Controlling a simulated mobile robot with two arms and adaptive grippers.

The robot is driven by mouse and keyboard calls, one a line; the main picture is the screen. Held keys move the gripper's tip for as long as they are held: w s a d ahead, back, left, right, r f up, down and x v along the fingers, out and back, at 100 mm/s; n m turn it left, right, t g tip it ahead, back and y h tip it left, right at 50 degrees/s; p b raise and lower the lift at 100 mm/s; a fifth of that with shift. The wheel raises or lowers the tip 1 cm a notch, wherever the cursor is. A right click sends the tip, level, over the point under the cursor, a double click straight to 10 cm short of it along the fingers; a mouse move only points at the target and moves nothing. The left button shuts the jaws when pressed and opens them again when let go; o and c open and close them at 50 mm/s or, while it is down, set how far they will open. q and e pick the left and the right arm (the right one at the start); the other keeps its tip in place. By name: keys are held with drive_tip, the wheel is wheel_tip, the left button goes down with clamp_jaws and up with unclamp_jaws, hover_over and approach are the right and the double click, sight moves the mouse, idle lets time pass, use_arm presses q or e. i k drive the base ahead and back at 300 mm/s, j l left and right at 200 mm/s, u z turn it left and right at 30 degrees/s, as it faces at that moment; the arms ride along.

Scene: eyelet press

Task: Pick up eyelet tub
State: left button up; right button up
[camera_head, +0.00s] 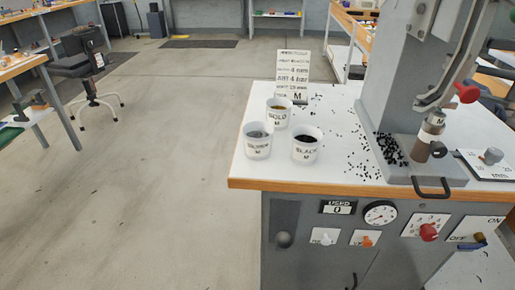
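Three white eyelet tubs stand upright on the white top of the press table, near its left end. The tub marked GOLD M (279,113) is at the back and holds gold-coloured bits. The tub marked SILVER M (257,142) is at the front left with grey contents. The tub marked BLACK M (306,146) is at the front right with dark contents. The tubs are close together. Neither of my grippers shows in the head view.
A sign card (293,72) stands behind the tubs. The eyelet press (405,80) rises at the right, with black bits scattered beside it. The table's wooden front edge (320,187) has a control panel below. Open floor (150,180) lies left; a chair (85,65) stands farther back.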

sight(306, 139)
drive_tip(key=k+l, duration=0.15)
drive_tip(key=l, duration=0.65)
drive_tip(key=i+l, duration=0.15)
drive_tip(key=l, duration=0.35)
